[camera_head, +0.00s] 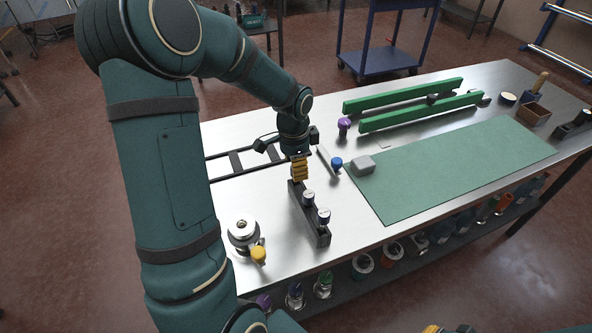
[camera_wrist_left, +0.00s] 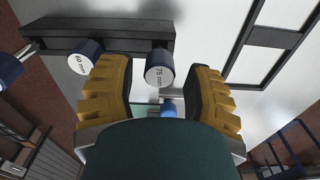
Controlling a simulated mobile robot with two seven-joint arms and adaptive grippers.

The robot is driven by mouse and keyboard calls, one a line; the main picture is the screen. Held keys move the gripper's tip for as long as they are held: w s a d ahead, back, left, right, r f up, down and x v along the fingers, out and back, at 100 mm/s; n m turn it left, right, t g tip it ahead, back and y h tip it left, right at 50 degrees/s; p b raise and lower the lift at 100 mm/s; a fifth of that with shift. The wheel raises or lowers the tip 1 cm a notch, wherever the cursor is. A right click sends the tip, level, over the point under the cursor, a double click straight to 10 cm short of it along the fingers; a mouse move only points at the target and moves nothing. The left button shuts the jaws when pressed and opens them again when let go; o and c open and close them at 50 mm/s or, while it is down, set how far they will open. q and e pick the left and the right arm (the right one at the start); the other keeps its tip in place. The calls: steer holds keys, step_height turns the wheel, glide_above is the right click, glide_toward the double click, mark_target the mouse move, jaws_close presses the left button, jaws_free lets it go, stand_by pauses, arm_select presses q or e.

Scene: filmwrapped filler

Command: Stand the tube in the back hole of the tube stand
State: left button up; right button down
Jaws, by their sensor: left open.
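The dark tube stand (camera_head: 319,236) sits on the steel table. In the head view two tubes with dark blue caps and pale tops stand in its middle (camera_head: 308,198) and front (camera_head: 323,215). My left gripper (camera_head: 299,178), with yellow ribbed fingers, points down over the stand's back end and hides the back hole. In the left wrist view the stand (camera_wrist_left: 125,27) runs across the top. The tube marked 75 mm (camera_wrist_left: 159,68) is at its back end, between my open fingers (camera_wrist_left: 158,75), with gaps on both sides. I cannot tell how deep it sits.
A blue-capped piece (camera_head: 336,163) with a metal shaft lies right of the gripper, near a grey block (camera_head: 363,165) and a green mat (camera_head: 450,165). A black frame (camera_head: 235,160) lies to the left. A round metal piece (camera_head: 242,232) stands front left. Yellow tips, likely my right gripper (camera_head: 447,329), touch the bottom edge.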

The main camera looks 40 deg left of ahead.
arm_select(q)
step_height(320, 180, up, 10)
steer(key=shift+s+f, duration=0.2)
